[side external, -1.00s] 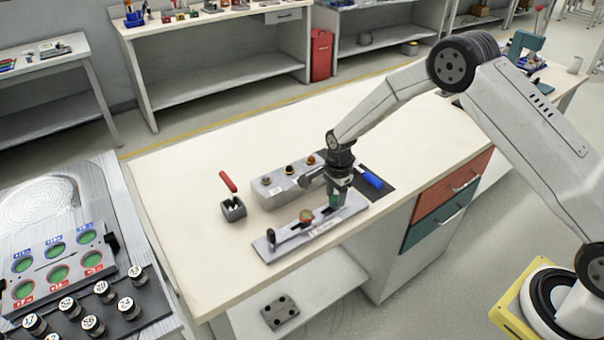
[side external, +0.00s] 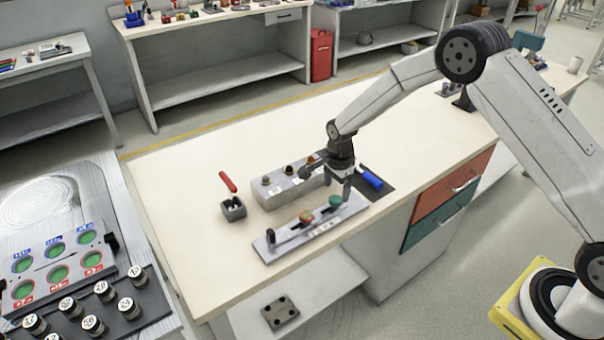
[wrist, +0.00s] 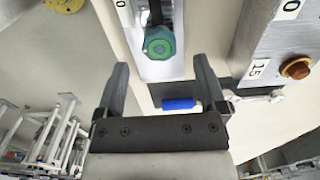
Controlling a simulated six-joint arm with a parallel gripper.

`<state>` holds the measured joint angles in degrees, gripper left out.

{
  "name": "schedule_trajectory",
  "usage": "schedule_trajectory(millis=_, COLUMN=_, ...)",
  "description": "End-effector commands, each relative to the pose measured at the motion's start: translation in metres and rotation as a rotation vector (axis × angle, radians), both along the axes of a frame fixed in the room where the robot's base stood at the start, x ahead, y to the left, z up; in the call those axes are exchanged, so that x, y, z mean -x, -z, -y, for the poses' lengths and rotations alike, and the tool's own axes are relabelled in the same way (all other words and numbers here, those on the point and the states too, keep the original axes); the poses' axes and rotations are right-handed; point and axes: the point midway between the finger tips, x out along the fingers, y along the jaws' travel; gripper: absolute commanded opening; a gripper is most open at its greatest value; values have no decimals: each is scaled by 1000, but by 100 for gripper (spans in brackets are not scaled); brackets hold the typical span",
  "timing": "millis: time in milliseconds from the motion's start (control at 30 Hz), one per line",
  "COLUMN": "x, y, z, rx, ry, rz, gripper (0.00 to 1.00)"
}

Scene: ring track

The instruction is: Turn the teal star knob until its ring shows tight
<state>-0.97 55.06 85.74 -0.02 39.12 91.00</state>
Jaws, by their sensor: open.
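The teal star knob (side external: 335,200) sits toward the right end of a flat grey plate (side external: 270,252) on the bench. It also shows in the wrist view (wrist: 160,43), beyond my fingertips. A red-orange knob (side external: 306,216) sits on the same plate, left of the teal one.
A blue cylinder (side external: 371,179) lies on a dark mat to the right. A red-handled toggle (side external: 232,207) stands at the left. The bench's left part is clear.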

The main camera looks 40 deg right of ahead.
Motion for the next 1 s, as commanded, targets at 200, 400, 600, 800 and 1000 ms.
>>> schedule_trajectory(millis=200, x=-1, y=-30, z=0, rx=0, ry=0, rz=4, gripper=90)
schedule_trajectory(millis=400, x=-1, y=-49, z=1, rx=0, ry=1, rz=3, gripper=90)
schedule_trajectory(millis=600, x=-1, y=-55, z=1, rx=0, ry=1, rz=2, gripper=90)
schedule_trajectory(millis=800, x=-1, y=-54, z=1, rx=0, ry=1, rz=2, gripper=90)
schedule_trajectory(millis=1000, x=2, y=-58, z=1, rx=0, ry=-22, rz=7, gripper=90)
